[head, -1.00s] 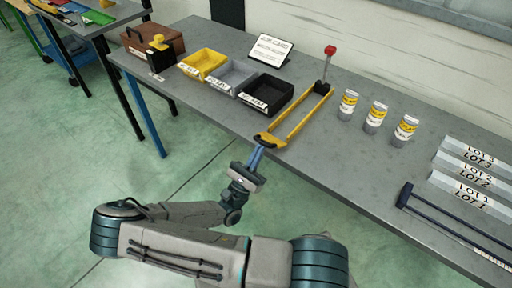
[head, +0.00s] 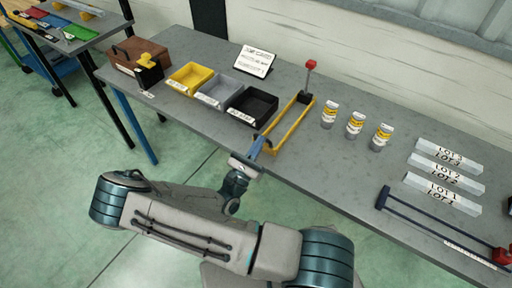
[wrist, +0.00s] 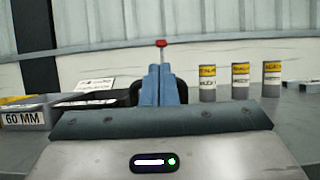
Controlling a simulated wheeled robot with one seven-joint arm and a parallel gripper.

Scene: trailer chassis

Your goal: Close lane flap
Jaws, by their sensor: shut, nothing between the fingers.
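A long yellow lane frame (head: 290,124) lies on the bench, with a red-knobbed post (head: 310,68) at its far end. My gripper (head: 256,146) is shut and empty at the lane's near left end, by the bench's front edge. I cannot tell whether it touches the lane. In the wrist view the blue fingers (wrist: 160,85) are together and point toward the post's red knob (wrist: 161,43). The fingers hide much of the lane there, with dark parts showing on both sides. I cannot clearly make out the flap or its position.
Yellow (head: 190,78), grey (head: 219,91) and black (head: 253,105) bins stand left of the lane, with a sign (head: 254,60) behind. Three yellow-labelled cans (head: 356,124) stand to the right. Beyond are lot-marked blocks (head: 443,194) and a dark blue frame (head: 430,222).

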